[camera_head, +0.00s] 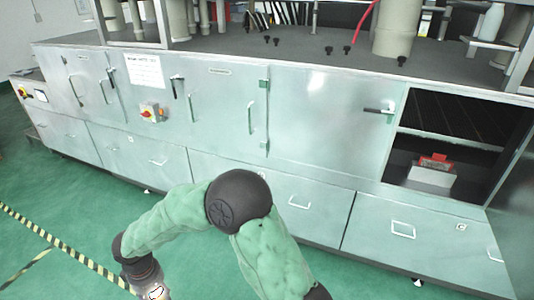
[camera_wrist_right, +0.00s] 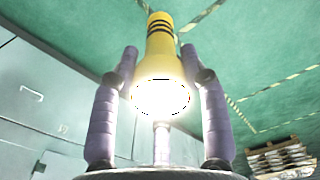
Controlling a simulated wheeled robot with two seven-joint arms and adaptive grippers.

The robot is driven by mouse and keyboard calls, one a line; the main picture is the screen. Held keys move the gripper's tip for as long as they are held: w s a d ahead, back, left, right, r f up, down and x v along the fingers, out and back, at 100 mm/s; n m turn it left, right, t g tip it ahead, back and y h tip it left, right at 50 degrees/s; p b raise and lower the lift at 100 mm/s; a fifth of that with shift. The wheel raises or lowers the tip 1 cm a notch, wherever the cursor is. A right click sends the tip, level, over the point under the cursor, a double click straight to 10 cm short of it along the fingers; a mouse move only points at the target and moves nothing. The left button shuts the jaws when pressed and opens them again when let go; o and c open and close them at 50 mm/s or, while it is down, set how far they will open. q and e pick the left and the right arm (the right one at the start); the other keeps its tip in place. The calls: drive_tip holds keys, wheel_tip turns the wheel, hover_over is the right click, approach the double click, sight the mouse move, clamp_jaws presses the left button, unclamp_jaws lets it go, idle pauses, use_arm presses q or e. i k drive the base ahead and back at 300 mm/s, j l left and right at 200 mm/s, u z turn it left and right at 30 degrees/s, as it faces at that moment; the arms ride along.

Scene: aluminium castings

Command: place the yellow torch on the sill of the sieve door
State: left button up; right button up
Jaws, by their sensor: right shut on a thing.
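The yellow torch (camera_wrist_right: 160,45) has black bands and a brightly glowing lens facing the wrist camera. My right gripper (camera_wrist_right: 158,58) is shut on it, with one finger on each side of the torch. In the head view a green-sleeved arm, which seems to be my right one, bends in front of the cabinet; its gripper and the torch cannot be made out there. The long metal cabinet (camera_head: 225,110) has several doors with handles. I cannot tell which one is the sieve door, and no sill can be made out for certain. My left gripper is not in view.
An open compartment (camera_head: 450,125) at the right of the cabinet holds a red object (camera_head: 436,160) on a grey block. Drawers with handles run along the bottom. Black knobs stand on the cabinet top. The green floor (camera_head: 60,220) is clear at the left. The wrist view shows a loaded pallet (camera_wrist_right: 280,158).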

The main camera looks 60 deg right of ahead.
sight(417, 185)
drive_tip(key=l+z, duration=0.3)
drive_tip(key=z, duration=0.15)
drive_tip(key=l+z, duration=0.3)
drive_tip(key=z, duration=0.15)
drive_tip(key=l+z, duration=0.45)
drive_tip(key=i+l+z, duration=0.15)
drive_tip(key=z, duration=0.3)
